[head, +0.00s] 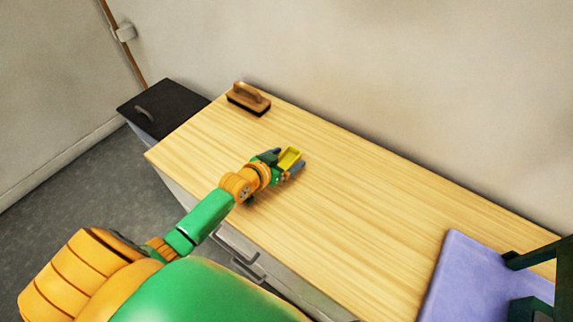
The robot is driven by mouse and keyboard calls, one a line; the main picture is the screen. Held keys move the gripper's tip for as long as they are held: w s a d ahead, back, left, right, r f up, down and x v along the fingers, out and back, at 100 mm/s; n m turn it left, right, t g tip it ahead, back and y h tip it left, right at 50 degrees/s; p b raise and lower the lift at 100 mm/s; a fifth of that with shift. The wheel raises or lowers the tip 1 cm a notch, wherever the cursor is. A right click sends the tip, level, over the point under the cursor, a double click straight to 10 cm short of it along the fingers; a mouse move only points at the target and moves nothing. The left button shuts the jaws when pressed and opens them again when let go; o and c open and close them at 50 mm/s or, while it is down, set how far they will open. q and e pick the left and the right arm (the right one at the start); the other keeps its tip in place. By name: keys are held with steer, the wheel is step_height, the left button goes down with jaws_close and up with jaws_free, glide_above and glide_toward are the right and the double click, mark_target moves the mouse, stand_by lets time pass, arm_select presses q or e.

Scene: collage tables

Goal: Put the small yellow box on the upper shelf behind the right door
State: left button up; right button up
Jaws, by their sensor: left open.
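The small yellow box (290,157) is on the wooden tabletop, near the middle of the view. My left gripper (283,163) is open at the box, with one finger on each side of it. I cannot tell whether the fingers touch the box. Part of the box is hidden by the gripper. My right gripper is not in view. The right door and the upper shelf cannot be made out; only part of a pale front with handles (240,252) shows below the table's near edge.
A brush with a wooden handle (249,97) stands at the tabletop's (350,215) far left corner. A dark-topped cabinet (165,105) is beyond the left end. A purple panel (468,275) and a dark green structure (535,256) are at the right. The tabletop between is clear.

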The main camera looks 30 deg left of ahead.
mark_target(286, 165)
arm_select(q)
steer(key=shift+c, duration=1.1)
jaws_close()
steer(key=shift+r+p, duration=0.3)
steer(key=shift+r, duration=0.05)
step_height(286, 165, up, 4)
steer(key=shift+s+f+p, duration=0.15)
steer(key=shift+f+p, duration=0.05)
steer(key=shift+p, duration=0.7)
steer(key=d+r+p+v, duration=0.1)
steer(key=d+p+v, duration=0.2)
steer(key=v, duration=1.3)
